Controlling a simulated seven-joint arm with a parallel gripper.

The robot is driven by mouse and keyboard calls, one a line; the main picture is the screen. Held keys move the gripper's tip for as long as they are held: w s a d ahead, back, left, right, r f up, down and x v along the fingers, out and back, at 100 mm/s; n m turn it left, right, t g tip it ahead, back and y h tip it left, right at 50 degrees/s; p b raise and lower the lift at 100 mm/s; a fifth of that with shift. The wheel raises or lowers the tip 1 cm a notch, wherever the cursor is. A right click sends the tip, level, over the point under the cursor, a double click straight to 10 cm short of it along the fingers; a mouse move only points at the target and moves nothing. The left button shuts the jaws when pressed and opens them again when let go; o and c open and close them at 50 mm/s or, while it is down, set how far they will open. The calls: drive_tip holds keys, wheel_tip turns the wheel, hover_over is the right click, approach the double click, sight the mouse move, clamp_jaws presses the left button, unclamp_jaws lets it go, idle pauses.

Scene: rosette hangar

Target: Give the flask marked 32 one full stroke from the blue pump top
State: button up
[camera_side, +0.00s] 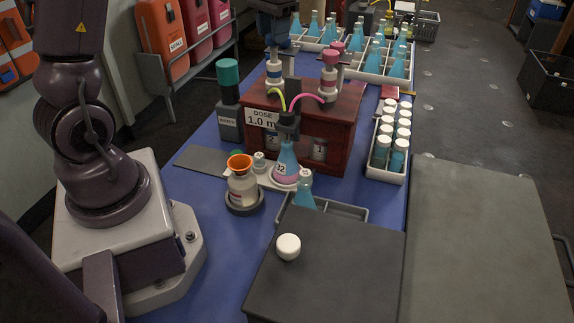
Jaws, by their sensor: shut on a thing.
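The flask marked 32 (288,163) stands upright on a light base in front of the reddish wooden pump cabinet (343,120). It holds blue liquid above a pink band, and a dark nozzle piece (288,127) sits over its neck. The blue-banded pump top (274,74) stands on the cabinet, with a yellow-green tube (281,98) near it leading toward the nozzle. My gripper (275,52) comes down from the top edge and is shut on the blue pump top. Its fingertips are small and partly hard to make out. A pink-banded pump top (330,76) with a pink tube stands to the right.
A bottle with an orange top (241,180) stands left of the flask. A small blue flask (304,190) is by a grey tray (345,212). A rack of white-capped vials (376,172) is right of the cabinet. A dark box (335,270) with a white cap fills the front.

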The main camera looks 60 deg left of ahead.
drive_tip(key=shift+f, duration=1)
drive_tip(key=o, duration=0.7)
drive_tip(key=shift+r, duration=3.55)
